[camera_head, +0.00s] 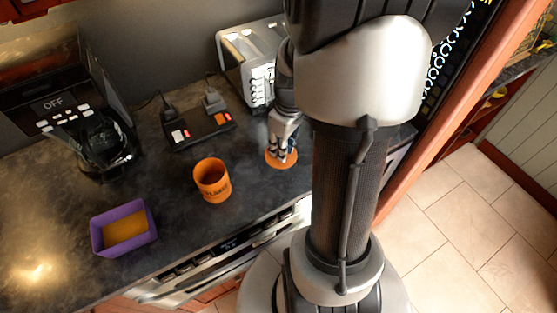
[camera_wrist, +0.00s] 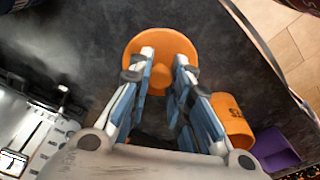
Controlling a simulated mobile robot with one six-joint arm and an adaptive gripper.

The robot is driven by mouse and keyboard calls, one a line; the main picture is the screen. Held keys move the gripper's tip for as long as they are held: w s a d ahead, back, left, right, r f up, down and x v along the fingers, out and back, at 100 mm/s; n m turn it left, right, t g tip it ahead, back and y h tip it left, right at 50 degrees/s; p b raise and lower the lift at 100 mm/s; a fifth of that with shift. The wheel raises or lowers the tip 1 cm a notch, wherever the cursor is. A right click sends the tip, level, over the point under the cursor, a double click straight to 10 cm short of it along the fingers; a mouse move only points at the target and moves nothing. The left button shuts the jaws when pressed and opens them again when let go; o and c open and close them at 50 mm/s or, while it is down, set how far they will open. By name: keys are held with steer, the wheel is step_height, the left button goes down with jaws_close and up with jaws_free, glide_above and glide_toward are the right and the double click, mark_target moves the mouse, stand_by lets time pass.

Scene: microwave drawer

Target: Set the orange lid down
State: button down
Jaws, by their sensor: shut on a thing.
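The orange lid (camera_wrist: 160,42) is a round disc with a small knob, just beyond my fingertips in the wrist view. In the head view the lid (camera_head: 281,160) is low at the dark countertop, below my gripper (camera_head: 283,150). My gripper (camera_wrist: 164,66) is shut on the lid's knob, with one finger on either side. Whether the lid touches the counter I cannot tell. An orange mug (camera_head: 211,181) stands upright and open-topped to the left of the lid in the head view; it also shows at the right in the wrist view (camera_wrist: 232,118).
A purple container (camera_head: 124,229) with orange-brown contents stands at the front left. A black coffee maker (camera_head: 92,120), a black power strip (camera_head: 198,131) and a silver toaster (camera_head: 250,62) stand behind. The countertop (camera_head: 165,190) is bare between mug and container.

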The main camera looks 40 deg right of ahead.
steer(key=shift+f+b, duration=0.95)
steer(key=shift+f, duration=2.45)
steer(key=shift+f, duration=0.15)
steer(key=c, duration=1.5)
jaws_free()
steer(key=r+p, duration=0.1)
steer(key=r, duration=0.3)
steer(key=r+p, duration=0.1)
steer(key=r, duration=0.3)
steer(key=s+r+p, duration=0.1)
steer(key=r+p, duration=0.1)
steer(key=r, duration=0.2)
steer(key=shift+s+d+r, duration=0.1)
steer(key=shift+d+r, duration=0.05)
steer(key=shift+d, duration=0.05)
